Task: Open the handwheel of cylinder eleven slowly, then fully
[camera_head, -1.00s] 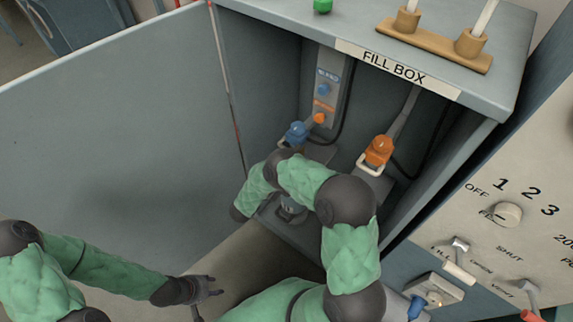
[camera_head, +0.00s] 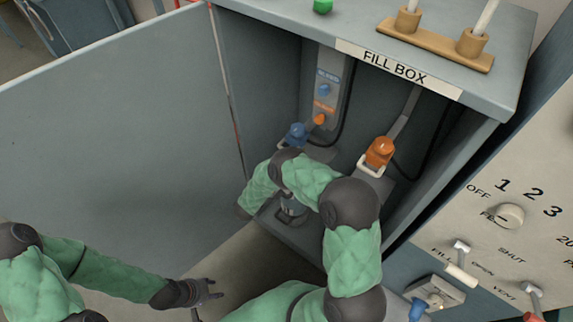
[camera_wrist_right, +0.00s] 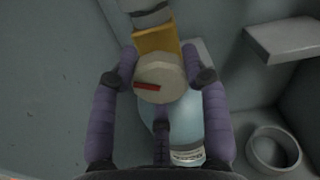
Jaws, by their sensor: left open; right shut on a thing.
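In the right wrist view a pale round handwheel (camera_wrist_right: 160,78) with a red mark sits between the purple fingers of my right gripper (camera_wrist_right: 160,80). The fingers are closed on its two sides. Below it shows a light blue cylinder (camera_wrist_right: 180,125) with a white label, too blurred to read. In the head view my right arm reaches into the fill box and hides its own gripper and the handwheel. My left gripper (camera_head: 200,292) is open and empty at the lower left, outside the box, apart from everything.
The fill box (camera_head: 385,72) has its grey door (camera_head: 110,140) swung open at left. Inside are a blue fitting (camera_head: 296,135) and an orange fitting (camera_head: 379,153) with hoses. A control panel (camera_head: 500,180) is at right. An empty ring holder (camera_wrist_right: 272,150) shows in the wrist view.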

